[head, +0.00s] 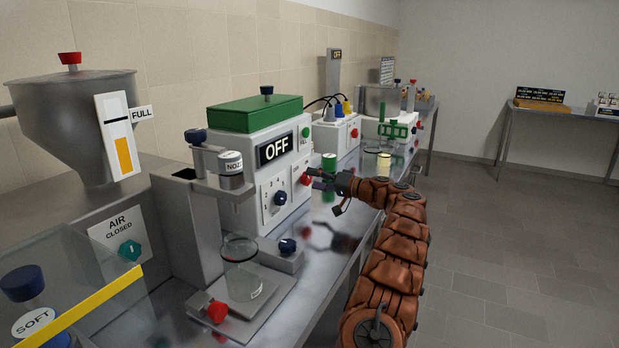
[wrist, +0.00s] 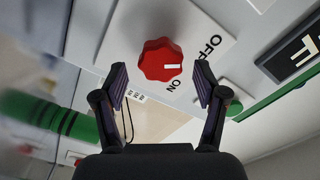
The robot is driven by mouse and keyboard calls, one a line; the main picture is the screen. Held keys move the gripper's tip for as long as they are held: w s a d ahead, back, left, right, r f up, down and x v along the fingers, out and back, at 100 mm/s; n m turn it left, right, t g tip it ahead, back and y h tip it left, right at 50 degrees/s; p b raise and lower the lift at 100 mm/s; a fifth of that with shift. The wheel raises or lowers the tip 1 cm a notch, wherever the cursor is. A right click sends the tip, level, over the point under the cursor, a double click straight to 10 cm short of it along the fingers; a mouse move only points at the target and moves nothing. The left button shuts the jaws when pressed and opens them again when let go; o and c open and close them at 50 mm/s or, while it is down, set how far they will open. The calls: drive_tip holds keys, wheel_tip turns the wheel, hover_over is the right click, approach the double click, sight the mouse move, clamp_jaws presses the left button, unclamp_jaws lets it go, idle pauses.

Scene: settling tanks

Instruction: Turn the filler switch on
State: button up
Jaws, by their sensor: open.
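The filler is a white box (head: 263,160) with a green lid, and its black sign (head: 277,149) reads OFF. Its switch is a red ridged knob (wrist: 161,60) on a white plate marked OFF and ON. The knob's white mark points to the right in the wrist view, between the two words. In the head view the red knob (head: 306,180) is at the right of the front panel, just at my gripper (head: 315,181). In the wrist view my gripper (wrist: 160,82) is open, with one finger either side of the knob and gaps visible; contact is not clear.
A blue knob (head: 280,198) is left of the red one. A green button (head: 305,132) is above. A green cylinder (head: 328,163) stands behind my gripper. A glass beaker (head: 241,268) stands under the nozzle (head: 231,163). The floor at right is clear.

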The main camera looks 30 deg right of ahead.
drive_tip(key=shift+x, duration=1.05)
drive_tip(key=shift+s, duration=0.1)
drive_tip(key=c, duration=1.1)
